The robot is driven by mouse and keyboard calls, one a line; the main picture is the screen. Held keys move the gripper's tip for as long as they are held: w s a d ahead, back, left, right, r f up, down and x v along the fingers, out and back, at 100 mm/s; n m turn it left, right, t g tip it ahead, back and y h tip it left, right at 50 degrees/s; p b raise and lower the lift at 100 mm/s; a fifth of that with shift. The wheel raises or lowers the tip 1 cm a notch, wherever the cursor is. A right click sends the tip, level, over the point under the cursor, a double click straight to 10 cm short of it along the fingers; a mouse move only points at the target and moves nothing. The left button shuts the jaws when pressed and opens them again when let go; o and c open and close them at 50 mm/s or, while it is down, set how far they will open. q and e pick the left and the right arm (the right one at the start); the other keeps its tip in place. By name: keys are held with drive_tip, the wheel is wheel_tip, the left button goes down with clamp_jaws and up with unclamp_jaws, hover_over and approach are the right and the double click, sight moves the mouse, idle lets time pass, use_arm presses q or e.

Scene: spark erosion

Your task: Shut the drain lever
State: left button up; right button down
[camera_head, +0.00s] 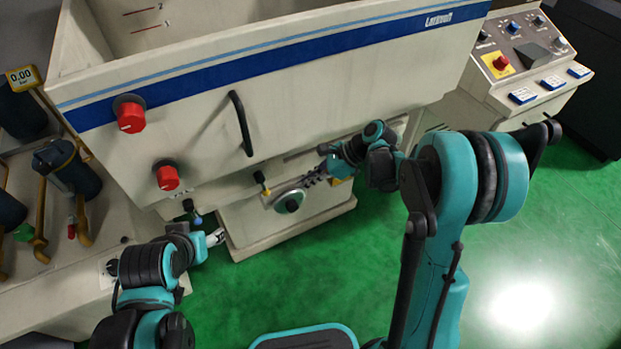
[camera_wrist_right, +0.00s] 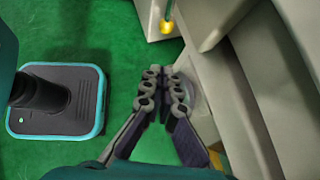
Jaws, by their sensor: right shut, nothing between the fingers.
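Two small levers hang under the tank front, and I cannot tell which is the drain lever. One has a yellow tip (camera_head: 266,191), left of my right gripper. A yellow-tipped stem (camera_wrist_right: 167,26) also shows beyond the fingertips in the right wrist view, apart from them. The other lever has a blue tip (camera_head: 197,219), above my left gripper. My right gripper (camera_head: 280,190) is shut and empty, near a round handwheel (camera_head: 292,203); it also shows in the right wrist view (camera_wrist_right: 165,75). My left gripper (camera_head: 219,236) is low by the machine base; its finger opening is unclear.
The tank front has two red knobs (camera_head: 131,116) and a black handle (camera_head: 241,123). A control console (camera_head: 525,60) stands at the right. Pipes and dark blue filters (camera_head: 70,167) are at the left. Green floor (camera_head: 560,230) is clear at the right.

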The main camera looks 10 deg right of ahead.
sight(263, 185)
drive_tip(key=w+a+f+b, duration=0.1)
drive_tip(key=a+f+b, duration=0.1)
drive_tip(key=a, duration=0.5)
drive_tip(key=shift+a+f, duration=0.3)
drive_tip(key=shift+f, duration=0.5)
drive_tip(key=shift+w, duration=0.1)
drive_tip(key=shift+a+f+b, duration=0.2)
drive_tip(key=shift+a+b, duration=0.2)
drive_tip(key=shift+a, duration=0.25)
